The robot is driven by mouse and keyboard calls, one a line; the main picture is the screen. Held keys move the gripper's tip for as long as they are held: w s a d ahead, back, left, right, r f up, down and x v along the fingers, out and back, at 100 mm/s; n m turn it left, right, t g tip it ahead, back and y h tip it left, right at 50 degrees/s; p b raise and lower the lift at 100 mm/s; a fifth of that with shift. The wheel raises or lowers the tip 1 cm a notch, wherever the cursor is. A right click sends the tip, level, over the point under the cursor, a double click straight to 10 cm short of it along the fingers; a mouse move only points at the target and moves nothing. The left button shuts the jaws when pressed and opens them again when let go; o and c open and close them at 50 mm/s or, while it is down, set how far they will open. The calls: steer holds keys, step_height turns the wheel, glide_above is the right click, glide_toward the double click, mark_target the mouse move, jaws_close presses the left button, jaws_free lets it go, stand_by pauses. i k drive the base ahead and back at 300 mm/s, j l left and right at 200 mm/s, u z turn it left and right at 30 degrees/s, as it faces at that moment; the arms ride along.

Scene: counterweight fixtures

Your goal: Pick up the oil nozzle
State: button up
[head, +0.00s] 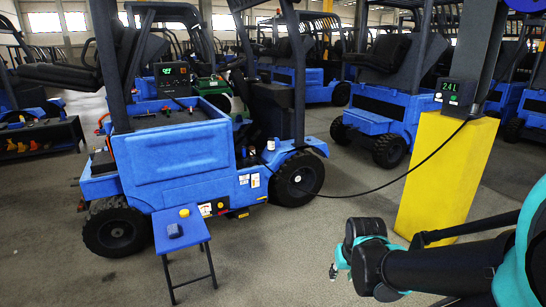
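I cannot clearly make out the oil nozzle. A black hose (430,158) hangs from the display box (457,96) reading "24 L" on the yellow pedestal (440,180). It runs left to the near blue forklift (175,158), where its end is lost by the dark front wheel (298,180). My teal and black arm enters from the lower right. My gripper (334,271) is at its left end, low over the floor, left of the pedestal and apart from the forklift. Its fingers are too small and partly hidden to tell whether they are open.
A small blue stool (190,243) with a grey-blue block (175,231) and a yellow button-like spot stands before the forklift. A dark shelf (40,138) with small orange items stands at far left. More forklifts fill the back. The floor between stool and arm is clear.

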mark_target(244, 148)
steer(key=i, duration=1.05)
steer(key=i+l+u, duration=0.1)
steer(key=i, duration=1)
steer(key=i+l+u, duration=0.1)
steer(key=i+u, duration=0.2)
steer(key=i, duration=0.2)
steer(key=i+l+u, duration=0.25)
steer(key=i, duration=0.2)
steer(key=i+l+u, duration=0.3)
steer(key=i, duration=0.15)
